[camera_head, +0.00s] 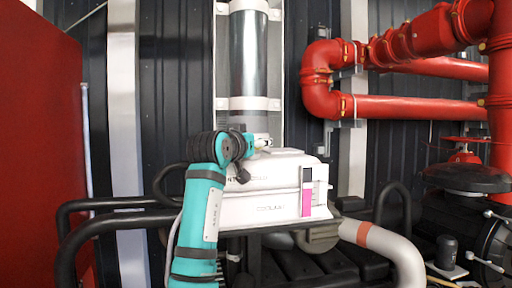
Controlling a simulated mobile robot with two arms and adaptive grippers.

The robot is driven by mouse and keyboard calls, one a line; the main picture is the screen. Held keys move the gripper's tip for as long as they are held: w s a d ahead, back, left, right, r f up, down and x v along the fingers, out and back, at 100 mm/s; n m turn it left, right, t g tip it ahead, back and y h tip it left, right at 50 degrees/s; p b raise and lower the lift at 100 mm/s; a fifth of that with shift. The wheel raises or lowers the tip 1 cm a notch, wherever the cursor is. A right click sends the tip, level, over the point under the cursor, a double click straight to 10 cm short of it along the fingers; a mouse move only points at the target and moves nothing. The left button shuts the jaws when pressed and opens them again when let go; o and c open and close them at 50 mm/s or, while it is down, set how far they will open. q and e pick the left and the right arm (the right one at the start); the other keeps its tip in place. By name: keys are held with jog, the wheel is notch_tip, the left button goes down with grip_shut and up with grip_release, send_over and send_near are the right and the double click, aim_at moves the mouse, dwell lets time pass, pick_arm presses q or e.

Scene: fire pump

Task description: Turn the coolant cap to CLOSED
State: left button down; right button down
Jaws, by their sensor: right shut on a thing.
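The white coolant tank (280,208) stands in the middle of the head view, with lettering on its front and a pink strip (307,200) near its right end. My right gripper (262,146) is at the top left of the tank, at the end of my teal arm, and is shut on the coolant cap. The cap is mostly hidden by the gripper and wrist. Its position marking cannot be read from here. My left gripper is not in view.
Black tubular rails (105,222) run left of and below the tank. A vertical metal pipe (249,60) rises behind it. Thick red pipes (400,105) cross the upper right. A black valve assembly (468,180) stands at the right. A red panel (35,150) fills the far left.

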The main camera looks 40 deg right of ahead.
jog(key=n+t+y+b, duration=0.1)
jog(key=t, duration=0.1)
jog(key=n+t+y+b, duration=0.1)
jog(key=n+t+y, duration=0.1)
jog(key=w+n+t+y+b, duration=0.1)
jog(key=n+t+y+b, duration=0.1)
jog(key=shift+a+f+t, duration=0.25)
jog(key=shift+a+t, duration=0.05)
jog(key=shift+a, duration=0.1)
jog(key=n+y, duration=0.1)
jog(key=n+t+y+b, duration=0.1)
jog(key=y, duration=0.1)
jog(key=n+t+y+b, duration=0.1)
jog(key=shift+w+a+r, duration=0.1)
jog(key=shift+w+a, duration=0.15)
jog(key=shift+a, duration=0.15)
jog(key=shift+w+a+n+t+y+b, duration=0.15)
jog(key=shift+n+t+y+b, duration=0.15)
jog(key=shift+n+y, duration=0.35)
jog(key=shift+a+n+t+y+b, duration=0.25)
jog(key=shift+n+y, duration=0.2)
jog(key=shift+y, duration=0.4)
jog(key=shift+r, duration=0.1)
jog(key=c, duration=0.6)
grip_release()
jog(key=shift+o, duration=0.2)
